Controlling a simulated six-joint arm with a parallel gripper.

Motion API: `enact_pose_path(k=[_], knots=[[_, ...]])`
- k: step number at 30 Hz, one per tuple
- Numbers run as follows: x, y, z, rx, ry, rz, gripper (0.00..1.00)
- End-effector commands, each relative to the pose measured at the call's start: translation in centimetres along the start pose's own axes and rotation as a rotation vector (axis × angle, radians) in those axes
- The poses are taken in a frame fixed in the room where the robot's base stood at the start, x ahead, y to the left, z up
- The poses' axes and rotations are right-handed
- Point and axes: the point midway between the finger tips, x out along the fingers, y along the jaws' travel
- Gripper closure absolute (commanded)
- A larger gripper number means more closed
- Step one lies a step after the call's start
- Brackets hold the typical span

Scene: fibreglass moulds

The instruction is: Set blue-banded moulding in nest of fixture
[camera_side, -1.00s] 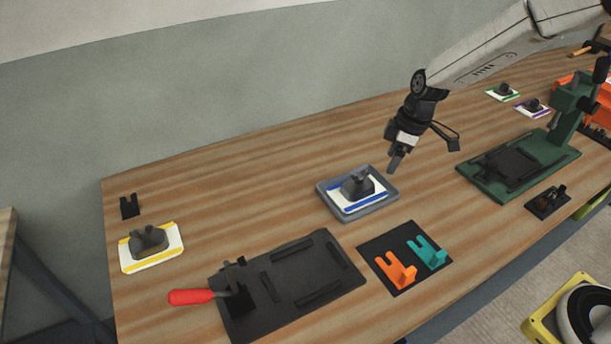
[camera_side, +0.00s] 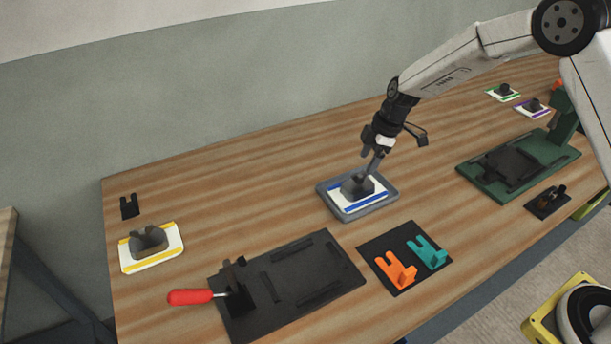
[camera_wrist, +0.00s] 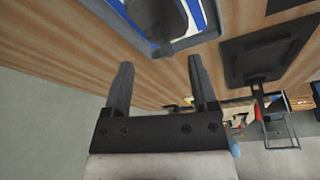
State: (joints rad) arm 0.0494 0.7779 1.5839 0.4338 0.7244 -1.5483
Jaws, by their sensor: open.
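The blue-banded moulding (camera_side: 350,201) is a white plate with blue stripes and a dark grey raised knob (camera_side: 356,187). It lies in a grey tray (camera_side: 335,213) at mid-table. My gripper (camera_side: 370,172) is directly above the knob, its fingertips at or very near it in the side view; I cannot tell whether they touch. In the wrist view my gripper (camera_wrist: 160,75) has its fingers apart with nothing between them, and the moulding (camera_wrist: 205,12) shows at the top edge. The black fixture (camera_side: 292,280) lies at the front, with raised bars and a red-handled clamp (camera_side: 190,297).
A yellow-banded moulding (camera_side: 150,247) and a small black fork (camera_side: 129,206) stand at the left. A black mat with an orange piece (camera_side: 396,268) and a teal piece (camera_side: 428,253) lies right of the fixture. A green press (camera_side: 515,165) stands further right. Bare wood lies left of the tray.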

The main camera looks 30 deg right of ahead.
Motion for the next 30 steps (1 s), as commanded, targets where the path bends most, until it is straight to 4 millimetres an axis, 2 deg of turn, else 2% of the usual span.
enact_pose_path(k=[10,22,30], knots=[[0.8,0.0,0.0,0.001,0.0,0.0,0.25],[4.8,-0.1,0.2,0.001,-0.002,-0.001,0.25],[5.6,-0.1,0.2,0.001,-0.002,0.001,0.25]])
